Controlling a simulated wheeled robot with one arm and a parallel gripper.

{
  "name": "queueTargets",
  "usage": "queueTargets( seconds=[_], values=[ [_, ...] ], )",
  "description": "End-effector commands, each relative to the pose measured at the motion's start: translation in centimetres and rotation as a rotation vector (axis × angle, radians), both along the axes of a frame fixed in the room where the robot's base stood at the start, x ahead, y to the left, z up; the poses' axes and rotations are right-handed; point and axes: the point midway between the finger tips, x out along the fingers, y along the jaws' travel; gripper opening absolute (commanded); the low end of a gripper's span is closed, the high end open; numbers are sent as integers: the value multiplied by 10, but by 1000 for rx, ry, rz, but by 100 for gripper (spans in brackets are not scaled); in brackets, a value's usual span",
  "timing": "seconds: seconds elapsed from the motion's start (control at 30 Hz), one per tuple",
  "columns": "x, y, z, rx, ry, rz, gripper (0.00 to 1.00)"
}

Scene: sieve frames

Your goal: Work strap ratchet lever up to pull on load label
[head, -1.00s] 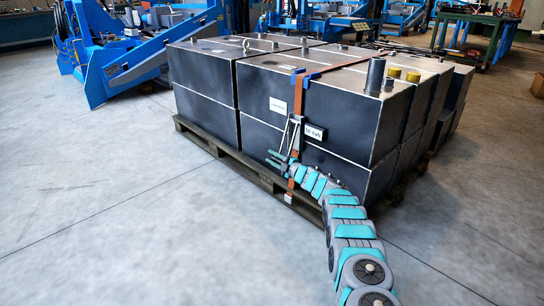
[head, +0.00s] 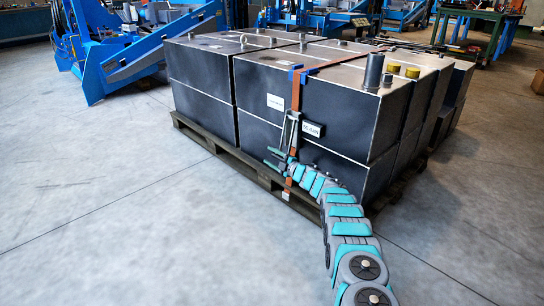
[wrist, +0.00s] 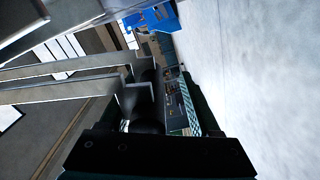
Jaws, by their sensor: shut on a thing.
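An orange strap (head: 295,95) runs over the top edge of a dark metal block and down its front face. The grey metal ratchet lever (head: 289,131) is at the strap, low on that face; its two bars (wrist: 70,68) cross the left of the wrist view. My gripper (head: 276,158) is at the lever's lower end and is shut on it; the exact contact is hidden.
The blocks stand on a wooden pallet (head: 220,149). A blue machine (head: 120,55) is at the back left and a green workbench (head: 480,25) at the back right. The concrete floor in front is clear.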

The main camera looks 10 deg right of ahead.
Motion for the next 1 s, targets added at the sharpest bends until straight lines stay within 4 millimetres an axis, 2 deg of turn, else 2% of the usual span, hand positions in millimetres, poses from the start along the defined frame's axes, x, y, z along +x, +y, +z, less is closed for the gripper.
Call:
queueTargets(
  seconds=[0.67, 1.0],
  values=[
    [-1, -5, 6, 0, -6, -3, 56],
    [-20, -20, 7, 0, -5, -7, 56]
  ],
)
